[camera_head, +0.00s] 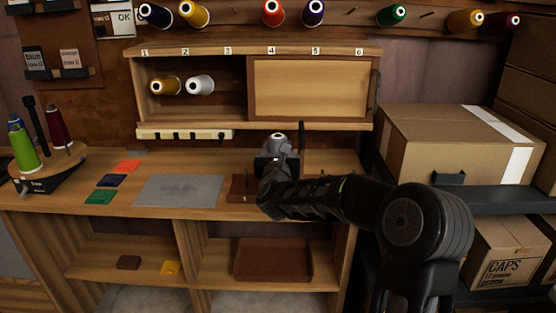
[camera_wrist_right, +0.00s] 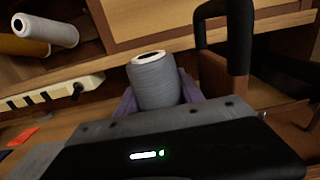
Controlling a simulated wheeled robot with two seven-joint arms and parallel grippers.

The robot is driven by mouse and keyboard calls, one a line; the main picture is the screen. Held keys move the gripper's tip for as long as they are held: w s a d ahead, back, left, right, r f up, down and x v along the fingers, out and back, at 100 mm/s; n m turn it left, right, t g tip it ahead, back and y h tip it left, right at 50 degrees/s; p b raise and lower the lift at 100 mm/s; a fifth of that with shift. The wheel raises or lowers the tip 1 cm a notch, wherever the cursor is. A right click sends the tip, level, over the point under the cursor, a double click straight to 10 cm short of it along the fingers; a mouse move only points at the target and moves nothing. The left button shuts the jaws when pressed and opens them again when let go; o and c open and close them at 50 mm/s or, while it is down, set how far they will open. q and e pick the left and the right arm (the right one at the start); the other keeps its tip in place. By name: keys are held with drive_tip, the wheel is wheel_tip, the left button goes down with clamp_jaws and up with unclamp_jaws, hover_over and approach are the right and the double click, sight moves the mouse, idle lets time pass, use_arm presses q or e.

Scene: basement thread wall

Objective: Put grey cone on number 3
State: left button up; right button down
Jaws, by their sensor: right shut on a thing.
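The grey cone (camera_head: 277,142) is upright in my right gripper (camera_head: 277,160), above the worktable in front of the cabinet. In the right wrist view the grey cone (camera_wrist_right: 154,80) sits between the right gripper's fingers (camera_wrist_right: 158,98), which are shut on it. The label number 3 (camera_head: 228,50) is on the cabinet's top edge, up and left of the held cone. The wall above that label shows no cone, between the yellow cone (camera_head: 194,13) and the red cone (camera_head: 273,12). My left gripper is not in view.
An orange cone (camera_head: 165,86) and a white cone (camera_head: 200,85) lie in the open cabinet half; a sliding panel (camera_head: 310,88) covers the other. A black handle (camera_head: 301,138) stands close right of the gripper. A power strip (camera_head: 185,134) and cardboard box (camera_head: 455,145) flank it.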

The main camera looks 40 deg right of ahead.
drive_tip(key=shift+f, duration=1.75)
drive_tip(key=shift+f+b, duration=0.1)
drive_tip(key=shift+b, duration=0.2)
drive_tip(key=c, duration=0.7)
unclamp_jaws()
drive_tip(key=v, duration=1.2)
drive_tip(key=shift+a, duration=0.1)
